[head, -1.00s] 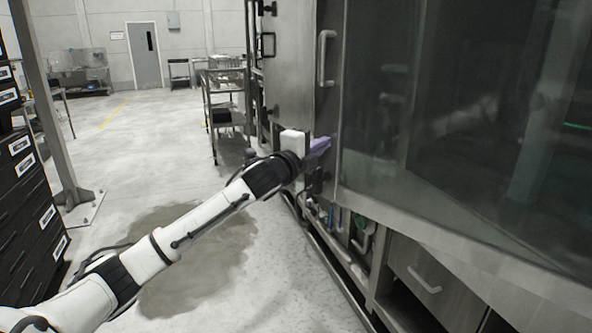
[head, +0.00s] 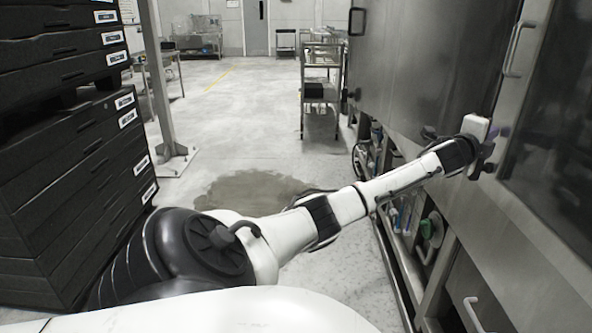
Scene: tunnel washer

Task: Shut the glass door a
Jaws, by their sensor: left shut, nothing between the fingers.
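The glass door (head: 562,135) is a dark pane in a grey metal frame at the right edge, cut off by the picture. A bar handle (head: 515,48) shows on the metal beside its left edge. My left gripper (head: 497,133) is at the end of the outstretched arm, by the lower left part of the door frame. It is shut and empty, with purplish fingertips partly hidden behind its wrist. I cannot tell whether it touches the frame, or how far the door stands open. My right gripper is not in view.
Black drawer stacks (head: 75,150) stand close on the left, beside a metal post (head: 158,90). A shelf cart (head: 321,90) stands ahead near the machine's metal panel (head: 410,70). Pipes and a green valve (head: 431,229) lie below the arm. The floor ahead is open, with a dark patch (head: 250,190).

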